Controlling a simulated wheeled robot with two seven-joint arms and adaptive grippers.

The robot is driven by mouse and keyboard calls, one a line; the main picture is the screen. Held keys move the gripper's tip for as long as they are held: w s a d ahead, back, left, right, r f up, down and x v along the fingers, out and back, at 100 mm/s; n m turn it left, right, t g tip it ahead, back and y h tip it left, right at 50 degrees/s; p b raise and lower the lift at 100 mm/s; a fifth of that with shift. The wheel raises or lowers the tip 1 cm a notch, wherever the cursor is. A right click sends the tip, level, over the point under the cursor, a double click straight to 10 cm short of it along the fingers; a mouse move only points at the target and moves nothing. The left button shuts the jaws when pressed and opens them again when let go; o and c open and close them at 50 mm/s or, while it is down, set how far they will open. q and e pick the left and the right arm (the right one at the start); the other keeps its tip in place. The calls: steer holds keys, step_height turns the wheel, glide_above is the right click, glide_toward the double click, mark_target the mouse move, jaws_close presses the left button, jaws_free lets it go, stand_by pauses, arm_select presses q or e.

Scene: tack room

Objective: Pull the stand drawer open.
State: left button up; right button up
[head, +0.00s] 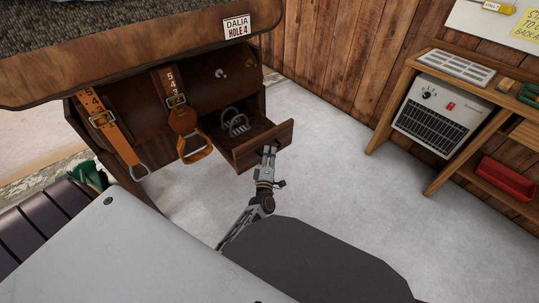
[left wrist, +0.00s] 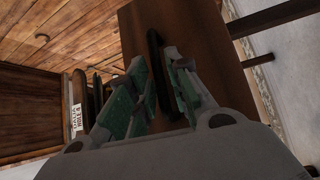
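The stand drawer (head: 262,146) under the saddle stand (head: 145,95) is pulled out, its inside showing at the top. Metal tack (head: 236,123) lies in it. My left gripper (head: 269,152) is at the drawer's front face. In the left wrist view, a dark bar handle (left wrist: 156,50) runs between the green-padded fingers of this gripper (left wrist: 158,78), which are close on either side of it. The brown drawer front (left wrist: 215,60) is behind the handle. The exact finger contact is partly hidden. My right gripper is in neither view.
Two orange stirrup straps (head: 118,140) (head: 184,125) hang left of the drawer. A workbench (head: 432,62) with a white heater (head: 442,108) and a red box (head: 506,178) stands along the right wall. The grey floor (head: 340,165) between is clear.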

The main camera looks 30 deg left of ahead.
arm_select(q)
steer(key=shift+s, duration=0.1)
steer(key=v, duration=0.8)
steer(key=shift+d+f, duration=0.2)
stand_by(0.7)
